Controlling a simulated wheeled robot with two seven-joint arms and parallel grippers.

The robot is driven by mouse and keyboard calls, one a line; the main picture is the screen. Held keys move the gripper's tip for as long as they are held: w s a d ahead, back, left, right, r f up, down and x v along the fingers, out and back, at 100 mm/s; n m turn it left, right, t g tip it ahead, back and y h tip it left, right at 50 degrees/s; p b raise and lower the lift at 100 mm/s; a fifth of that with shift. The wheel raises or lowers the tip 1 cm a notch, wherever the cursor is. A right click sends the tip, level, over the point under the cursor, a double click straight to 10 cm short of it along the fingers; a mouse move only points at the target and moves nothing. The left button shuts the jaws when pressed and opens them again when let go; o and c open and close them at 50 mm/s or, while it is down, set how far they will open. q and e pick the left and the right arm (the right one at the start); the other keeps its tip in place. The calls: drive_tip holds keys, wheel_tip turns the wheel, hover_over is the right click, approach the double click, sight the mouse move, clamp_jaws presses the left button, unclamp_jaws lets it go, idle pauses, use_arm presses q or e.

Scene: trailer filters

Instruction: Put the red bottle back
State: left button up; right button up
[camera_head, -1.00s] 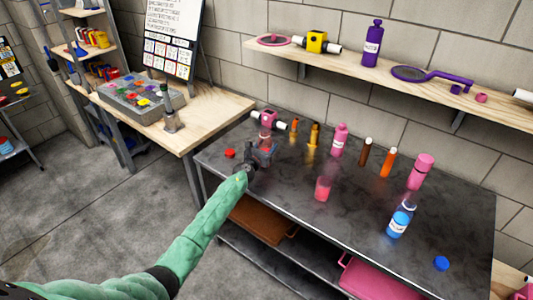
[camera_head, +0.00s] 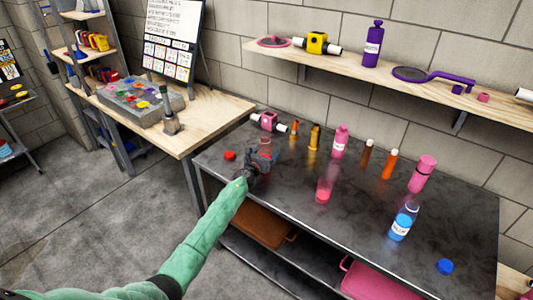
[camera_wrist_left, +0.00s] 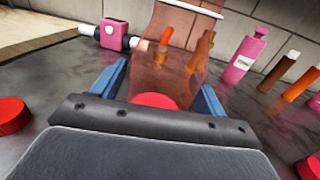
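The red bottle (camera_head: 265,147) is clear with a little red liquid low inside and no cap on it. It stands upright near the left end of the dark table (camera_head: 300,225). In the left wrist view the bottle (camera_wrist_left: 170,55) rises between my blue fingers. My left gripper (camera_head: 262,160) is low around the bottle, with its fingers apart and a gap showing beside the left finger. A loose red cap (camera_head: 230,155) lies on the table left of the bottle; it also shows in the left wrist view (camera_wrist_left: 12,115). My right gripper is out of view.
Behind the bottle is a pink block device (camera_head: 268,121). A wall shelf (camera_head: 430,95) runs above. The table's front middle is clear.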

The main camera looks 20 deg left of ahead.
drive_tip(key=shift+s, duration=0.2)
use_arm(q)
drive_tip(key=shift+r, duration=0.15)
drive_tip(key=s+p, duration=0.1)
drive_tip(key=s, duration=0.2)
drive_tip(key=shift+s+a+p, duration=0.35)
drive_tip(key=shift+a, duration=0.05)
drive_tip(key=s, duration=0.3)
drive_tip(key=s+a+p, duration=0.1)
drive_tip(key=s, duration=0.2)
drive_tip(key=shift+s+a, duration=0.1)
drive_tip(key=shift+s, duration=0.1)
drive_tip(key=shift+s+a+p, duration=0.1)
drive_tip(key=shift+s+p, duration=0.25)
drive_tip(key=shift+s, duration=0.5)
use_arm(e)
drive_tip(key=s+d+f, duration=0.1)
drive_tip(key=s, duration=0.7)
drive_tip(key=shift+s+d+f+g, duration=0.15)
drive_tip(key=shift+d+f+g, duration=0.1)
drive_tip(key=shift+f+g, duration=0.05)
